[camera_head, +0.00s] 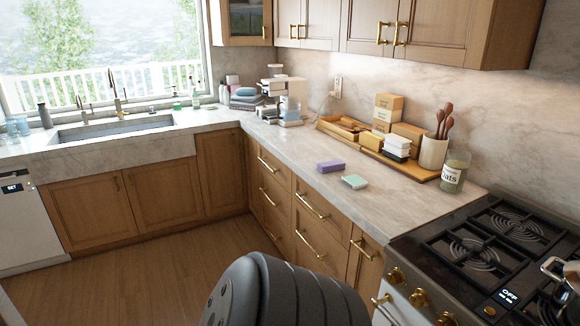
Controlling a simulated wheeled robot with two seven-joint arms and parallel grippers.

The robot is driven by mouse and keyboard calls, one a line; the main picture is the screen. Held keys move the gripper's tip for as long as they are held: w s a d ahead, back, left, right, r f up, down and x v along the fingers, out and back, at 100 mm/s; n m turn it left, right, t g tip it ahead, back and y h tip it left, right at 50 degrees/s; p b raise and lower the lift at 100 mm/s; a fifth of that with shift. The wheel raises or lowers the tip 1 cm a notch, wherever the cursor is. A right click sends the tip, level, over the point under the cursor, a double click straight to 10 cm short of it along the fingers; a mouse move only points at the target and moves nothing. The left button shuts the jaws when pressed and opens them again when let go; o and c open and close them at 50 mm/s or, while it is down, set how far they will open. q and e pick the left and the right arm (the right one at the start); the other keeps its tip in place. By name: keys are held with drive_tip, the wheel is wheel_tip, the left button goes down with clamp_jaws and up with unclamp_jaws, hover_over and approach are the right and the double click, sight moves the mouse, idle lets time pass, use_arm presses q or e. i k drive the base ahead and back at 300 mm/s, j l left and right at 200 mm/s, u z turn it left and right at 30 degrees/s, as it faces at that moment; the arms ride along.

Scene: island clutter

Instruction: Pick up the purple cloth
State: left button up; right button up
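The purple cloth (330,166) is a small folded, block-like piece lying flat on the marble counter (300,184), left of the wooden tray. A pale mint-green folded piece (355,182) lies just in front of it and to its right, with a small gap between them. Nothing covers the purple cloth. A dark ribbed part of my own body fills the bottom centre, well short of the cloth. Neither of my grippers shows.
A stove (470,250) with a partly visible metal item stands at right. The sink (115,128) is far left. Floor (150,285) looks clear.

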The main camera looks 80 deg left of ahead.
sight(334, 166)
drive_tip(key=u, duration=2.45)
drive_tip(key=i+j, duration=0.1)
